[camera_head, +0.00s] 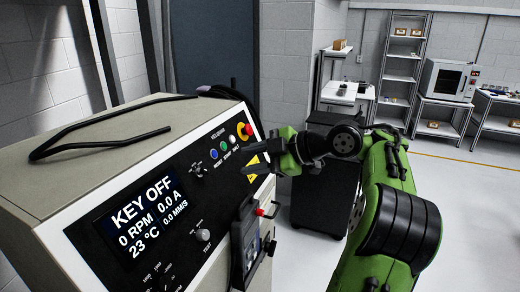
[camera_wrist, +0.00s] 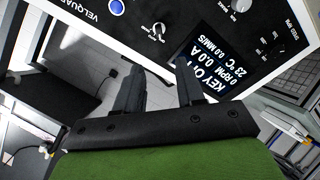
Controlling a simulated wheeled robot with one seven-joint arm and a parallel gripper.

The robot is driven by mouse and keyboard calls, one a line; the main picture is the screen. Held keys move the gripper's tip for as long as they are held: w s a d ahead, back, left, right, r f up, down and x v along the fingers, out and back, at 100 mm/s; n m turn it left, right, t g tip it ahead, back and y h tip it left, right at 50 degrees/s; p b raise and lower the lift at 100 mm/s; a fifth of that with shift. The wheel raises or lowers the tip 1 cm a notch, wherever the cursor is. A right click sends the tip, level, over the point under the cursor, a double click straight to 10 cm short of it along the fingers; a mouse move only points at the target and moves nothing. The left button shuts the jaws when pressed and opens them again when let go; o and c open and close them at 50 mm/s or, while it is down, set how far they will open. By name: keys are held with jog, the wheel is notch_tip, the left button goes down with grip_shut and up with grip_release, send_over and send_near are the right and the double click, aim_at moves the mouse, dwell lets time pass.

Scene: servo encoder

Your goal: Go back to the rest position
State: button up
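My gripper (camera_head: 264,158) is in front of the right part of the control panel (camera_head: 130,255), at the end of my green arm. In the wrist view my gripper (camera_wrist: 158,72) shows two dark fingers set apart with nothing between them. The panel's display (camera_head: 142,214) reads KEY OFF, 0 RPM, 0.0 A and 23 °C. It also shows in the wrist view (camera_wrist: 212,68), partly behind a finger. I cannot tell the exact gap between the fingers and the panel.
A black cable (camera_head: 105,142) lies on the cabinet top (camera_head: 60,170). A red emergency button (camera_head: 247,131) and small coloured buttons sit on the panel's right. A dark cabinet (camera_head: 318,195) stands behind my arm. Shelves (camera_head: 400,65) and an oven-like box (camera_head: 448,79) are farther back. Open floor (camera_head: 470,220) lies right.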

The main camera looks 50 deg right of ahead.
jog(key=shift+v, duration=1.15)
jog(key=shift+w, duration=0.1)
